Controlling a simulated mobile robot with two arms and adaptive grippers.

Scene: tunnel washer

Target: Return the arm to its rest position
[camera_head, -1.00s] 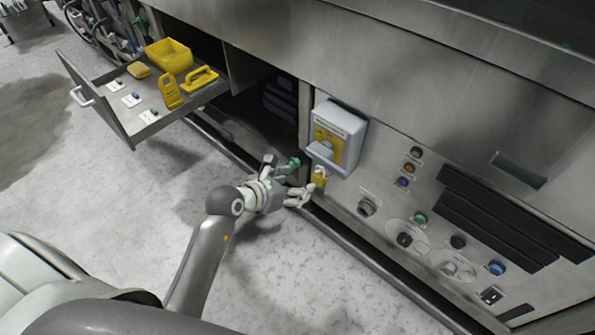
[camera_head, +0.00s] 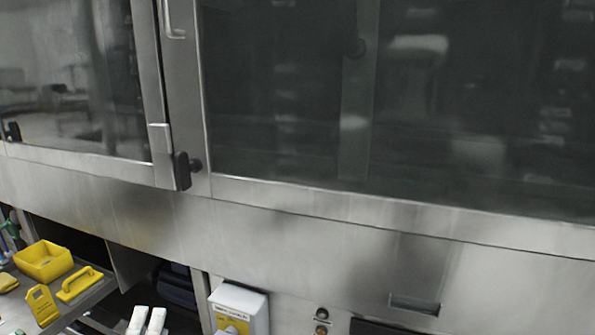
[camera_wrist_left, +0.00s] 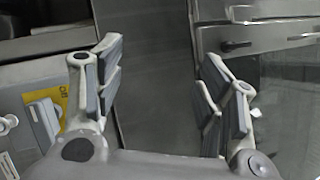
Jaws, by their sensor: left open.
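My left gripper (camera_head: 147,321) shows only as two pale fingertips at the bottom edge of the head view, in front of the dark opening below the washer. In the left wrist view the left gripper (camera_wrist_left: 160,85) has its fingers spread wide, with nothing between them. The rest of the left arm is below the head view. My right gripper is in neither view.
A grey switch box (camera_head: 239,307) is just right of the fingertips; its lower part is cut off. Large glass doors (camera_head: 400,100) fill the upper view.

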